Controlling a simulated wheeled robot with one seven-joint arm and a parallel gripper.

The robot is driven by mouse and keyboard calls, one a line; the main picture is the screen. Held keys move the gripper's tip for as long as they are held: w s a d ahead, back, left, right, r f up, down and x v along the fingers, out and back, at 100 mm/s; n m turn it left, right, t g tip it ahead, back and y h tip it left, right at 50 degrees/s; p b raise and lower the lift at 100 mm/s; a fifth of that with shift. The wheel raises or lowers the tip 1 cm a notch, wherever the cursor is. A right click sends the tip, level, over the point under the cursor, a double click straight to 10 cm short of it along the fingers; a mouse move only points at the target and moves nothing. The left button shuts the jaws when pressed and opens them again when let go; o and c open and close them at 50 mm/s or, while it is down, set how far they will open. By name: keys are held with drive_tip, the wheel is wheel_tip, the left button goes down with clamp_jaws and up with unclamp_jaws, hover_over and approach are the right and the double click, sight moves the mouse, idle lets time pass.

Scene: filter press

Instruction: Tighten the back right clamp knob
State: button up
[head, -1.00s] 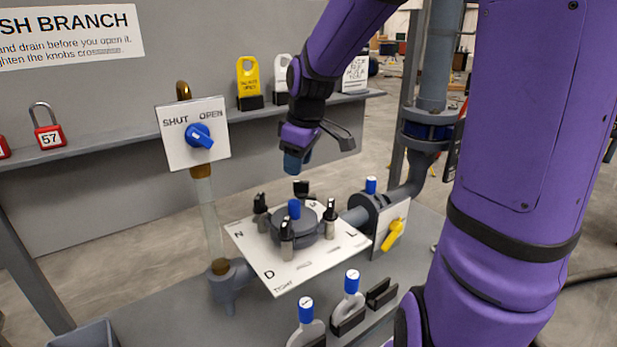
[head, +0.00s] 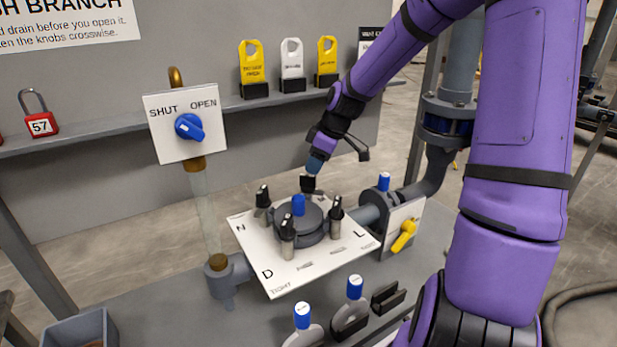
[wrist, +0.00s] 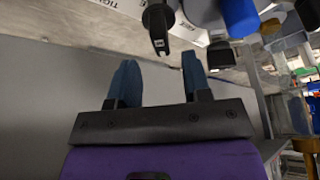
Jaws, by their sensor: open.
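The lid (head: 312,222) is a round grey cover with a blue cap (head: 298,205) on a white plate (head: 285,272). Black clamp knobs stand around it: one at the left (head: 263,196), one at the front (head: 288,228), one at the right (head: 336,209) and one at the back (head: 308,184). My gripper (head: 315,165) is just above the back knob, which it partly hides. In the wrist view its two blue fingers (wrist: 158,72) are apart with nothing between them. A black knob (wrist: 158,28) shows beyond the fingertips; I cannot tell contact in the head view.
A blue valve handle (head: 189,127) on a SHUT/OPEN plate stands at the left. A pipe with a yellow handle (head: 404,236) is to the right. Blue-topped handles (head: 355,288) stand in front. A shelf with tags (head: 252,68) and a red padlock (head: 40,124) runs behind.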

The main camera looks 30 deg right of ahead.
sight(309, 175)
drive_tip(key=shift+x, duration=2.7)
clamp_jaws()
